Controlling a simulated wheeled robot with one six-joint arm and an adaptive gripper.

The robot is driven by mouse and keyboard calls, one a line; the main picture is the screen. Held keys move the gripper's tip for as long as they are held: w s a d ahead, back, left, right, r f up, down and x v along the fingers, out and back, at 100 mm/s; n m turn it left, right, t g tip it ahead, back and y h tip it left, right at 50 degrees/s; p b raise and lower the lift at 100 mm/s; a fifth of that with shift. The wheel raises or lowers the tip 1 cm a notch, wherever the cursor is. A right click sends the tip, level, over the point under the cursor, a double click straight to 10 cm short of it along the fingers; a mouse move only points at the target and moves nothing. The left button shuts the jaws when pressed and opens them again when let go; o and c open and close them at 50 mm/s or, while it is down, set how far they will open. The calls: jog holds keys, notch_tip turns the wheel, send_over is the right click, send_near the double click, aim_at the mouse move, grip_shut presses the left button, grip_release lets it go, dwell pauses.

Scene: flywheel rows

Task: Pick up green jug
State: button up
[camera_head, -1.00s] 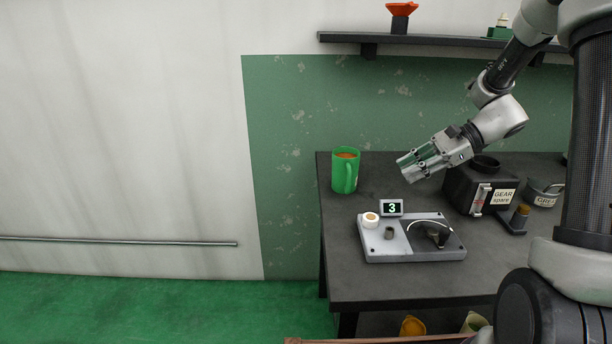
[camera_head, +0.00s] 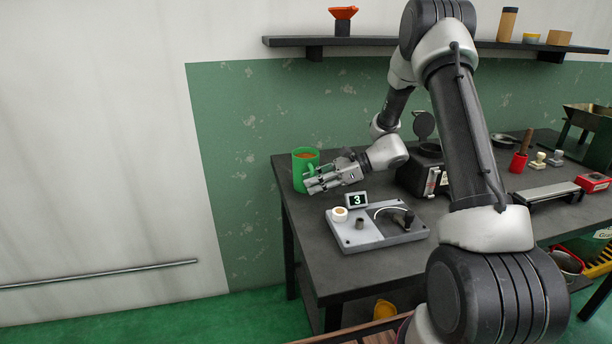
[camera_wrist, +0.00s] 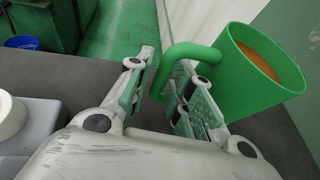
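The green jug (camera_head: 299,178) stands upright at the far left corner of the dark table, with brown contents at its top. In the wrist view the jug (camera_wrist: 245,88) is at the right, with its handle (camera_wrist: 185,50) pointing left toward my fingers. My gripper (camera_head: 308,182) is beside the jug's handle side, partly covering the jug in the head view. In the wrist view my gripper (camera_wrist: 162,88) is open; the handle's outer bar shows between the fingers, and the right finger overlaps the handle's opening. I cannot tell whether any finger touches the jug.
A grey tray (camera_head: 357,239) with a white cup, a small display reading 3 and a dark tool lies in front of the gripper. A dark box (camera_head: 412,178) stands behind my arm. The wall shelf (camera_head: 385,41) runs above the table. Table surface left of the tray is clear.

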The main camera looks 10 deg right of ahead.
jog(key=shift+a+f, duration=0.15)
jog(key=shift+a, duration=0.2)
grip_shut()
jog(key=shift+w+r, duration=0.1)
jog(key=shift+r, duration=0.1)
jog(key=shift+r, duration=4.75)
jog(key=shift+r, duration=0.1)
